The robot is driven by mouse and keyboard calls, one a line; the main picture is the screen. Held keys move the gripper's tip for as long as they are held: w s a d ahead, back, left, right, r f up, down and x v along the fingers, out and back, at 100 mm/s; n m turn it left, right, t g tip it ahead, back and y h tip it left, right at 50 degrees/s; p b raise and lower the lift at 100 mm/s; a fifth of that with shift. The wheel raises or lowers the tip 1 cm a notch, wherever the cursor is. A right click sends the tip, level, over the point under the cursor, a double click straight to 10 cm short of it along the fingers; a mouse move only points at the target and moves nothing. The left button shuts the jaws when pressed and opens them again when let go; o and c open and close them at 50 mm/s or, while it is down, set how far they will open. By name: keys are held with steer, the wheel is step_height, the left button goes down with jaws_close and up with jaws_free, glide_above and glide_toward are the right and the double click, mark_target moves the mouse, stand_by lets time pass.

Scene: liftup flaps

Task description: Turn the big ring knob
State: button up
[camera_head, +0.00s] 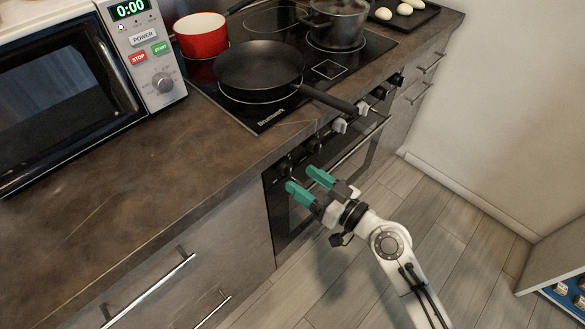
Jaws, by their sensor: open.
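A row of several stove knobs runs along the front panel below the cooktop (283,122). Two are pale, a nearer one (339,125) and a farther one (363,108). The others are dark, including a far-end knob (397,79) and a near-end knob (285,166) close to my fingertips. I cannot tell from their markings which one is the big ring knob. My gripper (306,184) has green fingers, spread apart with nothing between them. It is in front of the oven's near end, by the near-end knob; contact cannot be made out.
A black frying pan (258,68) has its handle reaching toward the counter edge above the knobs. A red pot (202,36) and a grey pot (338,22) stand behind. The oven handle (362,142) juts out below the knobs. A microwave (145,62) is left.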

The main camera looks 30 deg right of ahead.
mark_target(286, 169)
steer(key=shift+p+x, duration=0.3)
steer(key=shift+x, duration=1.8)
steer(key=c, duration=1)
